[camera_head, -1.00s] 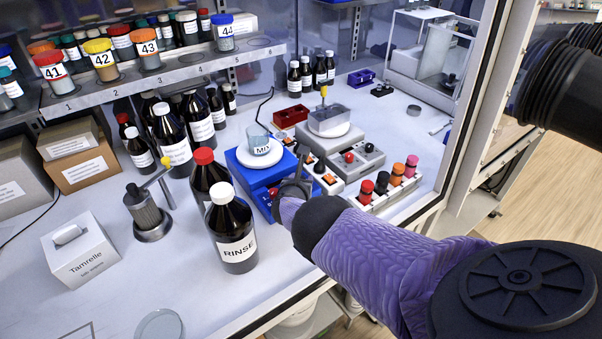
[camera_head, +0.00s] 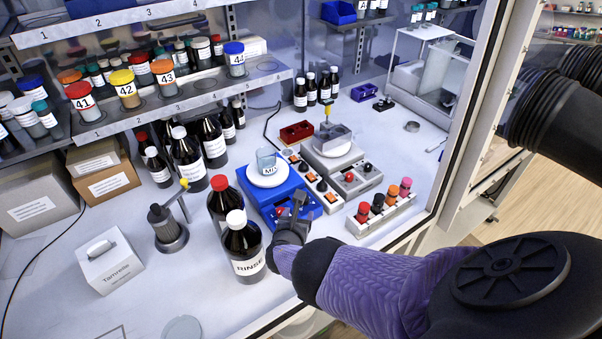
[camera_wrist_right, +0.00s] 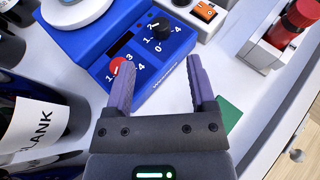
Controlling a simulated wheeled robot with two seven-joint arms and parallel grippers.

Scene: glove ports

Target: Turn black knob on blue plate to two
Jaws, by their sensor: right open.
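The blue plate (camera_head: 268,194) stands in the hood with a white round top and a beaker on it. In the right wrist view its front panel (camera_wrist_right: 139,62) carries a black knob (camera_wrist_right: 159,28) and a red knob (camera_wrist_right: 118,66), each with a printed number scale. The black knob's exact setting is too small to read surely. My right gripper (camera_wrist_right: 160,76) is open and empty at the panel's front edge; its left finger is close to the red knob. The black knob lies ahead, clear of both fingers. The gripper (camera_head: 297,207) partly covers the panel in the head view. My left gripper is not in view.
The RINSE bottle (camera_head: 245,252) stands left of my right gripper. A BLANK bottle (camera_wrist_right: 38,125) is close on the left in the wrist view. A grey plate (camera_head: 333,160), control boxes and a rack of coloured-cap vials (camera_head: 377,212) lie to the right.

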